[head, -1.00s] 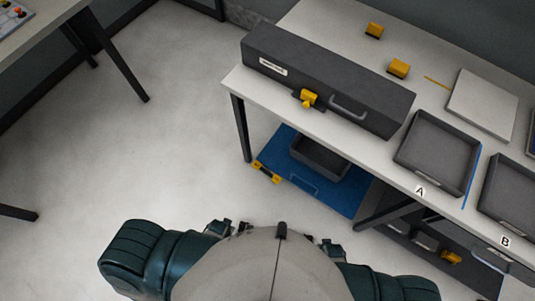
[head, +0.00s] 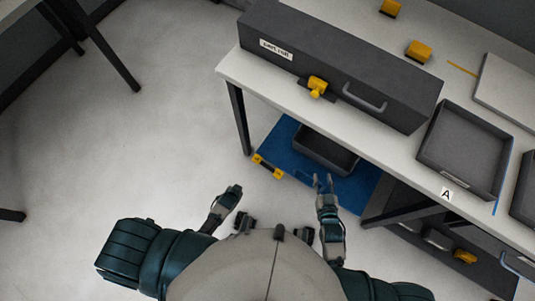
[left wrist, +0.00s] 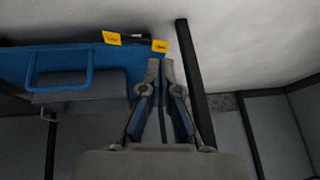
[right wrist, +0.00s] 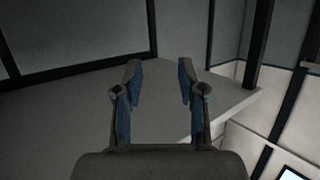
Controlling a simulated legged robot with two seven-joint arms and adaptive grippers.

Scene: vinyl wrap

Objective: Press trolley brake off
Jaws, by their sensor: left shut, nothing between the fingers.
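The blue trolley (head: 279,145) stands low under the table and carries a dark grey bin (head: 318,160). A brake bar with yellow ends (head: 267,166) is at its near left edge. In the left wrist view, the yellow-ended bar (left wrist: 135,40) shows beyond my fingertips, beside the trolley's blue handle (left wrist: 60,82). My left gripper (head: 235,190) is shut and empty, to the left of and nearer than the bar, apart from it in the picture. Its fingertips (left wrist: 163,66) meet in the left wrist view. My right gripper (head: 324,181) is open and empty, in front of the trolley's near edge.
The table (head: 235,66) above holds a long dark case (head: 340,70) with a yellow latch, yellow blocks and tray A (head: 466,150). A table leg (head: 239,118) stands left of the trolley. The floor to the left (head: 150,150) is clear.

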